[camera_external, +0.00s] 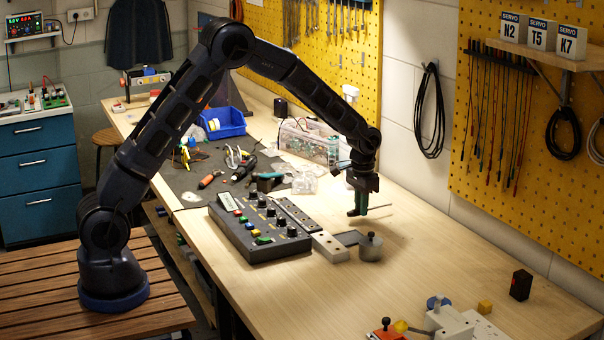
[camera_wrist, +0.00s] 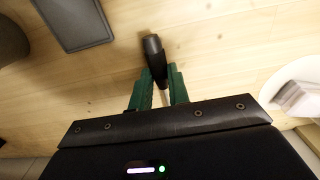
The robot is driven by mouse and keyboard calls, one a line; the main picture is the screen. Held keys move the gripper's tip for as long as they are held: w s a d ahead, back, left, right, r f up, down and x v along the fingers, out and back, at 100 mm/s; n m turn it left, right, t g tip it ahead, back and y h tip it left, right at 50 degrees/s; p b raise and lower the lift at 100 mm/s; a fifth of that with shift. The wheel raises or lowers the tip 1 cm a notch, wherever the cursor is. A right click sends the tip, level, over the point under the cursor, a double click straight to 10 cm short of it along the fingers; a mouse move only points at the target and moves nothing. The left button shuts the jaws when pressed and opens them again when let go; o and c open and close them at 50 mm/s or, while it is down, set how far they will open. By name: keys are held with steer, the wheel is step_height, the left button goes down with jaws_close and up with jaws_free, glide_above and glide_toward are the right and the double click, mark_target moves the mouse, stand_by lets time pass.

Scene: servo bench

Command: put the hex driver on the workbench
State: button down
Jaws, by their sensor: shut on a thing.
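My gripper (camera_external: 358,212) is over the far middle of the workbench (camera_external: 450,255), fingers pointing down and their tips close to the wooden top. In the wrist view, my green fingers (camera_wrist: 158,88) are shut on the hex driver. Its dark handle (camera_wrist: 153,46) sticks out past the fingertips, and its thin pale shaft runs back between them. In the external view the driver is hard to make out; a thin pale line shows beside the fingers. I cannot tell whether the driver touches the bench top.
A dark control box with knobs (camera_external: 258,232) lies left of my gripper. A grey round weight (camera_external: 370,247) stands in front of it. A clear plastic box (camera_external: 304,145) and a blue bin (camera_external: 226,123) are farther back.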

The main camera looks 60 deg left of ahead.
steer(key=shift+f, duration=0.95)
steer(key=shift+f, duration=0.1)
steer(key=c, duration=1.3)
jaws_free()
steer(key=shift+c, duration=0.2)
